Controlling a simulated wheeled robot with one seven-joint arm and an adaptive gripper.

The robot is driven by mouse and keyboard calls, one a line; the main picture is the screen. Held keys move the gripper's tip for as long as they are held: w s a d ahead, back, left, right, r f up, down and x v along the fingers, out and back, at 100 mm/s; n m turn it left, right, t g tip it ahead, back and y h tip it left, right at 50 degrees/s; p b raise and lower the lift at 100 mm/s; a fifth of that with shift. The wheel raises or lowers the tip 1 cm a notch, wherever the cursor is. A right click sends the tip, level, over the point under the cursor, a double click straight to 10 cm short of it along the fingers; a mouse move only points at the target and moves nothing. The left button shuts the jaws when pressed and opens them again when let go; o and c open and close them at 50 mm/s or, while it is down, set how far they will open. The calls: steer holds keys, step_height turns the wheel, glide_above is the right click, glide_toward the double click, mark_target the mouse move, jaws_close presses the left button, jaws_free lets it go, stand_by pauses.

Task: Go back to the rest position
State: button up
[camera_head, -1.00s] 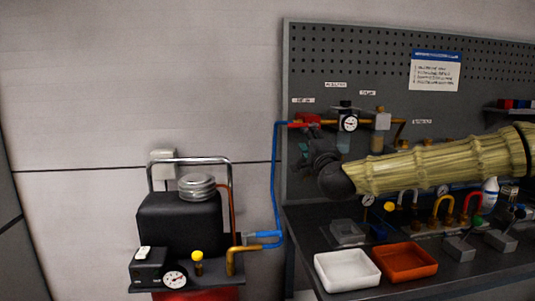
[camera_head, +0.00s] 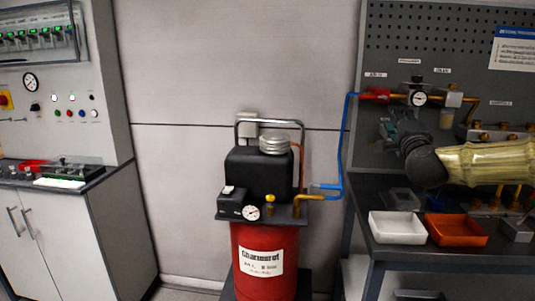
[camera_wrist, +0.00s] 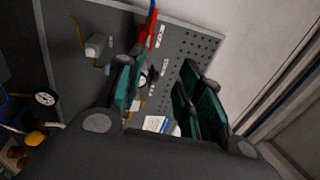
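My gripper (camera_head: 393,130) is at the right in the head view, at the end of my sleeved arm. It is in front of the grey pegboard (camera_head: 430,45), above the workbench. In the wrist view my gripper (camera_wrist: 163,72) shows its green-padded fingers apart, with nothing seen between them. The pegboard (camera_wrist: 192,45) lies behind the fingers there, tilted in the picture. The gripper's fingertips are small and dark in the head view.
A red compressor (camera_head: 266,245) stands in the middle, a blue hose (camera_head: 345,150) running to the pegboard. A white tray (camera_head: 397,229) and an orange tray (camera_head: 456,230) sit on the bench (camera_head: 395,255) below my arm. A control cabinet (camera_head: 85,225) stands left.

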steer(key=s+a+f+n+g+y+p, duration=0.1)
steer(key=a+f+n+g+y, duration=0.3)
steer(key=f, duration=0.8)
steer(key=a+f+n+h+p, duration=0.1)
steer(key=a+f+n, duration=0.1)
steer(key=a+f, duration=0.65)
steer(key=s+a+f+n+g+y, duration=0.1)
steer(key=s+f+n+g, duration=0.3)
steer(key=f, duration=0.8)
steer(key=s+a+f+n+g+y, duration=0.1)
steer(key=s+f, duration=0.5)
steer(key=f, duration=0.6)
steer(key=s+a+f+n+g+p, duration=0.15)
steer(key=s+f+n+g, duration=0.3)
steer(key=s+f, duration=1.25)
steer(key=s+d+f+n+g+h+p, duration=0.1)
steer(key=s+f+n+g, duration=0.1)
steer(key=s, duration=0.9)
steer(key=s+d+f+n+g+h+p, duration=0.1)
steer(key=s+f+g, duration=0.3)
steer(key=s, duration=0.8)
steer(key=shift+s+d+f+n, duration=0.3)
steer(key=shift+d+n, duration=0.15)
steer(key=shift+d, duration=0.25)
